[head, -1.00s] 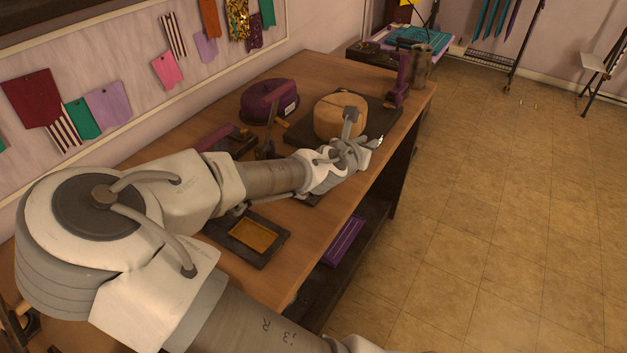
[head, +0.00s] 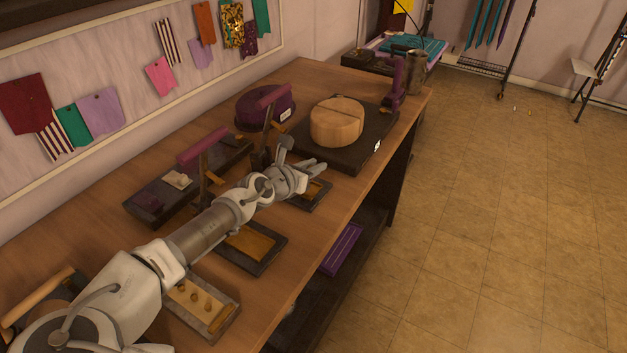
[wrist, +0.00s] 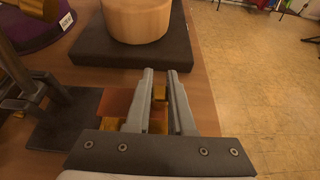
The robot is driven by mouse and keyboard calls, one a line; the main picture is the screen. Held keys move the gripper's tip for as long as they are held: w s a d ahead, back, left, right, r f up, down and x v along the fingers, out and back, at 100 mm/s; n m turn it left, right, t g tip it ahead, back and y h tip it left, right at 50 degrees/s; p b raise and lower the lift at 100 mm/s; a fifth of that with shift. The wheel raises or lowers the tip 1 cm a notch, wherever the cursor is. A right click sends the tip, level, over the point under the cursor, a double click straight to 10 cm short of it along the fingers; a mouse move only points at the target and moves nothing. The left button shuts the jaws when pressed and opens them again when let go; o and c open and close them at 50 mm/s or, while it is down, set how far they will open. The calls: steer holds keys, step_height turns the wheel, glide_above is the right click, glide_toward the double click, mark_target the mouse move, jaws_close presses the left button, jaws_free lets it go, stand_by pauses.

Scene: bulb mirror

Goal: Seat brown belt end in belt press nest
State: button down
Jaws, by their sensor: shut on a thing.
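My gripper (head: 312,168) is over the middle of the bench, just above a small dark tray with an ochre surface (head: 314,190). In the wrist view my gripper's fingers (wrist: 161,73) stand a little apart, with a small ochre-brown piece (wrist: 159,93) between them. I cannot tell for sure that this piece is the brown belt end. An orange-brown flat patch (wrist: 114,102) shows left of the fingers. The nest is not clearly seen.
A round wooden block (head: 337,123) sits on a dark board (head: 358,155) beyond my gripper. Nearer trays hold an ochre sheet (head: 247,242) and several small knobs (head: 198,296). The bench's front edge is at right.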

mark_target(314, 187)
steer(key=shift+f+b, duration=0.5)
steer(key=shift+f, duration=1.55)
steer(key=shift+f, duration=0.15)
steer(key=c, duration=0.8)
jaws_free()
